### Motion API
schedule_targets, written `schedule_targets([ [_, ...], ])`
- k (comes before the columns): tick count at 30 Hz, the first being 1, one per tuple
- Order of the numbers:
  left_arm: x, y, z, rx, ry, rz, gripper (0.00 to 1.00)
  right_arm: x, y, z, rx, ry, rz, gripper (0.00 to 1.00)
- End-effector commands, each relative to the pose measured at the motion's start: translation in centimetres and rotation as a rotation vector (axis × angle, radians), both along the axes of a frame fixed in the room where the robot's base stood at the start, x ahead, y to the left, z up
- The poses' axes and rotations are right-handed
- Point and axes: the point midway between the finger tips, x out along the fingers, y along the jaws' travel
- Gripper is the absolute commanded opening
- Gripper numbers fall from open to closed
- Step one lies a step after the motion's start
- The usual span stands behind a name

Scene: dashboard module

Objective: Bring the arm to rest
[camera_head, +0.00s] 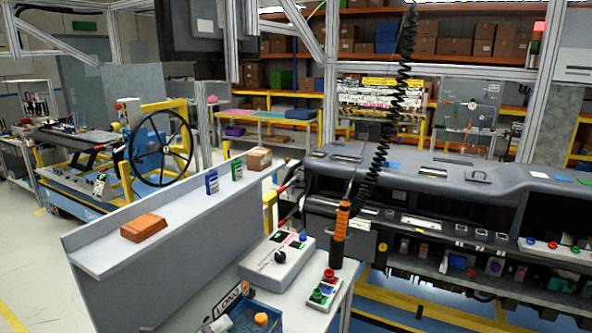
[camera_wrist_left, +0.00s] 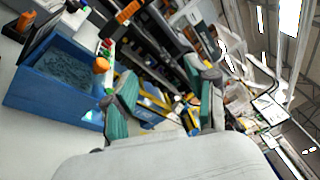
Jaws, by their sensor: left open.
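My left gripper (camera_wrist_left: 168,88) shows in the left wrist view, with its two teal-padded fingers spread apart. It is open, and nothing is visible between the fingers. The view is tilted, and a pale part of my arm fills the lower middle. Neither of my arms shows in the head view, and my right gripper is in no view.
A dark dashboard module (camera_head: 430,170) stands at the right. In front are a grey control box (camera_head: 278,262), an orange-handled tool (camera_head: 340,222) on a coiled cord, and a blue bin (camera_head: 245,318). The blue bin (camera_wrist_left: 50,100) also shows in the left wrist view.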

Motion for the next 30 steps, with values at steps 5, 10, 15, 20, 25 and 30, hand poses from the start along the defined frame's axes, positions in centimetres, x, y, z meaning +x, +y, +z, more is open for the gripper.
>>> schedule_targets([
  [5,-0.6,4.4,1.8,-0.548,0.179,0.393,0.57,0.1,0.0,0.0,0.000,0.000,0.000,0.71],
  [10,-4.2,9.6,-3.6,-0.957,0.507,0.804,0.57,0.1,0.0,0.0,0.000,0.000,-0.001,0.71],
  [15,-11.3,10.7,-10.8,-1.187,0.895,1.154,0.57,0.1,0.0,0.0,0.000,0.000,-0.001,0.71],
  [20,-17.0,9.4,-14.4,-1.255,1.159,1.343,0.57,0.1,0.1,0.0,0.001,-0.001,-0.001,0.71],
  [25,-22.1,7.6,-16.2,-1.265,1.380,1.478,0.57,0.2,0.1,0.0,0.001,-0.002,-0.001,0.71],
  [30,-26.7,5.7,-17.0,-1.246,1.576,1.578,0.57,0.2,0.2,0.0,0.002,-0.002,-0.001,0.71],
])
